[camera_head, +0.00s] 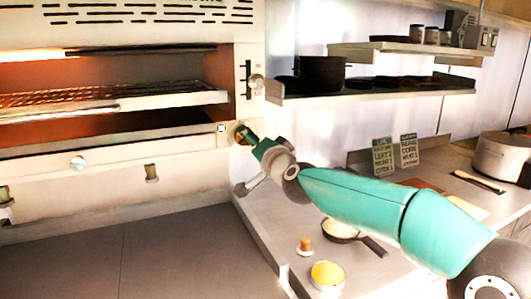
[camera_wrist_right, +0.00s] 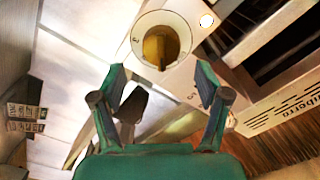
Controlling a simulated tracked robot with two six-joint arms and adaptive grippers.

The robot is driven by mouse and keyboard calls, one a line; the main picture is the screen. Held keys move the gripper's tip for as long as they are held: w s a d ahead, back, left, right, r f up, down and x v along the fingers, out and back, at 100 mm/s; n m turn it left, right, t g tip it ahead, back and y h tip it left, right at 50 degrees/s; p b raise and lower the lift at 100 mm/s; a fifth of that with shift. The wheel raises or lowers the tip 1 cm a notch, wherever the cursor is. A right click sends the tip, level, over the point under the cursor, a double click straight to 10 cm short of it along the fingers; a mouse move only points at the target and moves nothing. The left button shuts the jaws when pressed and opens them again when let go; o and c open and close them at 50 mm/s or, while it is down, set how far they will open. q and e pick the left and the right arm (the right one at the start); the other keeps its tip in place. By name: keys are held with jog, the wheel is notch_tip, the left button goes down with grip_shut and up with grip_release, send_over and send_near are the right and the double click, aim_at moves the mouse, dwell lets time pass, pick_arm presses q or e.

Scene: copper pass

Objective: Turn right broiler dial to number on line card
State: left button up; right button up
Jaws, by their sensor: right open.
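The broiler (camera_head: 110,178) fills the left of the head view. Its right dial (camera_head: 233,128) is at the right end of the front panel, partly hidden by my right gripper (camera_head: 247,137). In the right wrist view this dial (camera_wrist_right: 159,40) has a pale ring with numbers, one looking like a 3, and a brass-coloured knob. My right gripper (camera_wrist_right: 161,83) is open, its fingertips either side of the knob's lower end; contact cannot be told. Two dark line cards (camera_head: 383,156) (camera_head: 409,150) stand on the right counter; their small text is not surely readable.
A pan (camera_head: 340,229), a yellow-topped container (camera_head: 327,275) and a small brown-topped item (camera_head: 305,246) are on the counter below my right arm. A large pot (camera_head: 503,157) stands at right. A shelf (camera_head: 350,91) with a dark pot is above.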

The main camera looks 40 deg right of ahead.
jog(key=v, duration=0.7)
dwell(0.3)
